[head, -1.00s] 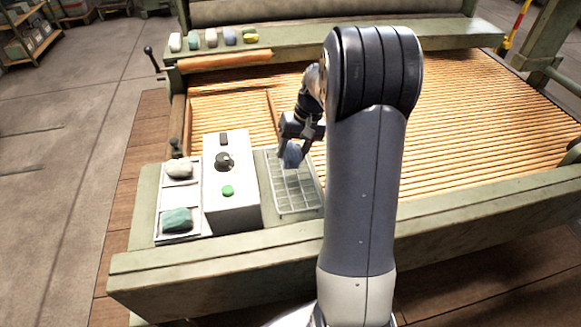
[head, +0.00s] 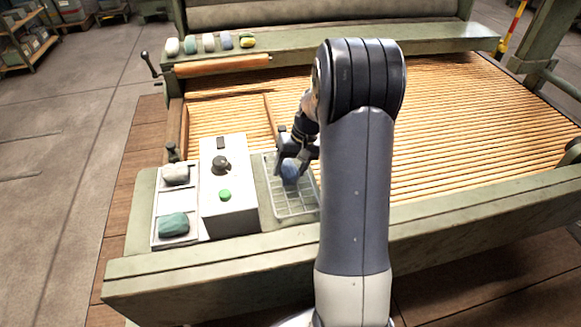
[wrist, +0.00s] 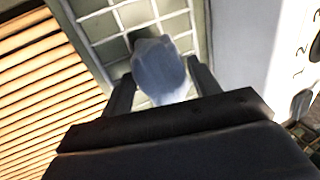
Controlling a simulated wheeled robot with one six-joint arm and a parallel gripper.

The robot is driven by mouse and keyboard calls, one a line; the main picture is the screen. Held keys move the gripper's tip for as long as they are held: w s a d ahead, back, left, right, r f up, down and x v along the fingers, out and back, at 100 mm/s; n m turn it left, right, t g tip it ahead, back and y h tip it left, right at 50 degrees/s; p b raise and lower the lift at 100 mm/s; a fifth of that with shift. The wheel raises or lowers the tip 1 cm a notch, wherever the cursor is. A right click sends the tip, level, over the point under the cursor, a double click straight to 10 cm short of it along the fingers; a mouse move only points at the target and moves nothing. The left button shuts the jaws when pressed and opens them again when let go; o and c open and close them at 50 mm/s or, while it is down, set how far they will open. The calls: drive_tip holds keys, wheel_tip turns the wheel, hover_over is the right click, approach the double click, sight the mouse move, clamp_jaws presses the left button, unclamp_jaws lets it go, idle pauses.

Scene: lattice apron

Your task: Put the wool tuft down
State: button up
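The wool tuft (head: 290,172) is a blue-grey lump, low over or on the wire grid tray (head: 296,212) near its far end. In the wrist view the tuft (wrist: 160,72) sits between the two fingers of my gripper (wrist: 162,78), with the pale grid (wrist: 108,25) behind it. The fingers appear to touch its sides. My gripper (head: 294,168) points down at the tray in the head view. Whether the tuft's underside rests on the grid is hidden.
A white control box (head: 228,190) with a black knob and green button stands left of the tray. Left of it, a white holder (head: 160,205) bears a pale lump and a green lump. Several coloured lumps lie on the back beam (head: 300,48). Wooden slats (head: 450,120) spread right.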

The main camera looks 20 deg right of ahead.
drive_tip(key=shift+o, duration=0.9)
drive_tip(key=p+v, duration=0.2)
drive_tip(key=v, duration=1)
drive_tip(key=shift+r, duration=0.15)
